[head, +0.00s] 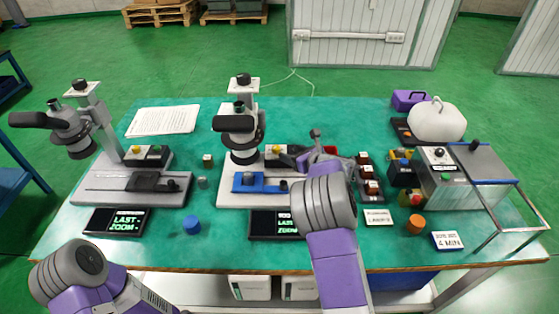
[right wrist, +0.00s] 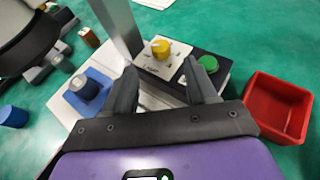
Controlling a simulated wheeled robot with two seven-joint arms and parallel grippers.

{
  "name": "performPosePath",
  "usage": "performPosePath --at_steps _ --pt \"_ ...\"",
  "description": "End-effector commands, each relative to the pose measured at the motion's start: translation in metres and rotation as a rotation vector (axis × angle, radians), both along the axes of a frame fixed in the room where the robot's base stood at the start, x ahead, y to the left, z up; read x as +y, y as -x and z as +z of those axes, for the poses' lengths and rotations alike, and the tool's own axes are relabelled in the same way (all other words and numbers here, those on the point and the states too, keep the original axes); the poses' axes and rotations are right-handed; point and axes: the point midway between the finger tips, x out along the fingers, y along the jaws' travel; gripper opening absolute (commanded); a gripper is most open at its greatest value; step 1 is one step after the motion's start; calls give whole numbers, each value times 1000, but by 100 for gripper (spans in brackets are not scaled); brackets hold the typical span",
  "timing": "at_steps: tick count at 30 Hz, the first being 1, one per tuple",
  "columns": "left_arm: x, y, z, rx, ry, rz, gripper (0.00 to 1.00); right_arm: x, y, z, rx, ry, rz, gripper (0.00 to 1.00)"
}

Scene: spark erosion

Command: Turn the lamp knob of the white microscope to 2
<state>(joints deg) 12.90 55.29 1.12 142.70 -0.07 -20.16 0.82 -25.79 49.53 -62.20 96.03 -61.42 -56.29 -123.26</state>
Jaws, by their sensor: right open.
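The white microscope (head: 238,135) stands mid-table, with a black eyepiece arm and a pale base (head: 228,192). In the right wrist view its yellow knob (right wrist: 160,47) sits on a white marked plate (right wrist: 160,66); the marks are too small to read. A green button (right wrist: 208,63) is on the black box beside it. My right gripper (right wrist: 160,80) is open and empty; the yellow knob lies just beyond its fingertips, between them in the picture, apart from them. In the head view my right arm partly hides the control box. My left gripper (head: 140,297) is low at the front left, its fingers unclear.
A grey microscope (head: 95,120) stands left. A blue stage (head: 247,183) is on the white base. A red bin (right wrist: 277,105) sits right of the controls. Displays (head: 117,221), a blue cap (head: 192,225) and a metal machine (head: 455,180) are also on the table.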

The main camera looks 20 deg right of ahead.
Motion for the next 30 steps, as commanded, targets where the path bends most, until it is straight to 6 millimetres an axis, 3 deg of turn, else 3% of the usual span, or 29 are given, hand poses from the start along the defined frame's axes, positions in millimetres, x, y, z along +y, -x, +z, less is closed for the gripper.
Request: performPosePath --at_steps 5,18,30 --pt "0 0 -6 -1 0 -1 43 4 -10 -9 0 3 1 57" --pt "0 0 -16 -1 0 -1 43 25 -59 -30 -1 2 1 57" --pt "0 0 -17 0 0 0 43 27 -64 -31 -2 0 0 56"
